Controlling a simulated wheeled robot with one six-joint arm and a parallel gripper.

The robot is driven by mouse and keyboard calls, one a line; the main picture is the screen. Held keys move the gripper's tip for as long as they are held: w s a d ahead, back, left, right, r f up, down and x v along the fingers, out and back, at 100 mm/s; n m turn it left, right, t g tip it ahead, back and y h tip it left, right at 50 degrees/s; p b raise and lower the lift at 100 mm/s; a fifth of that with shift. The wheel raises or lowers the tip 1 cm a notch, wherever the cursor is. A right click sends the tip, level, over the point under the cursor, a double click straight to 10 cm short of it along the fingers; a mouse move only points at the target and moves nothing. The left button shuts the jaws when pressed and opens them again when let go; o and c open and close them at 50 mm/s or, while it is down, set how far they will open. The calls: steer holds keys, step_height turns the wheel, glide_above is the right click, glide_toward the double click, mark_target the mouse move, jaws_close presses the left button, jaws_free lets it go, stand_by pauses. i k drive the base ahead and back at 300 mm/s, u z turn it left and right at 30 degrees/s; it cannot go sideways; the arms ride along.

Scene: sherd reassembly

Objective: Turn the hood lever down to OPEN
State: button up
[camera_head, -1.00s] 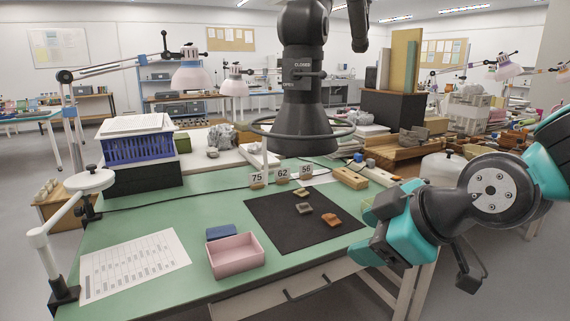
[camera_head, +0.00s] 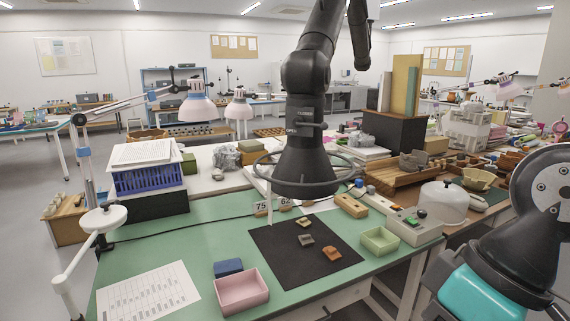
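The black extraction hood (camera_head: 308,168) hangs over the workbench in the upper middle, on a black jointed arm. The hood lever (camera_head: 312,125) is a dark bar on the hood's neck. It looks roughly level, beside small white lettering that is hard to read here; the upper word looks like CLOSED. Nothing touches the lever. My arm (camera_head: 478,296) with its teal and black links is at the lower right, well apart from the hood. My gripper's fingers do not show, so what they hold is hidden.
The green bench (camera_head: 205,235) carries a pink tray (camera_head: 241,291), a black mat (camera_head: 275,262) with several sherds, a pale green tray (camera_head: 380,241) and a control box (camera_head: 414,226). A desk lamp (camera_head: 197,107) stands left of the hood. A ring (camera_head: 262,172) surrounds the hood's lower part.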

mark_target(298, 122)
steer(key=u, duration=2)
steer(key=i, duration=1)
steer(key=z, duration=1.7)
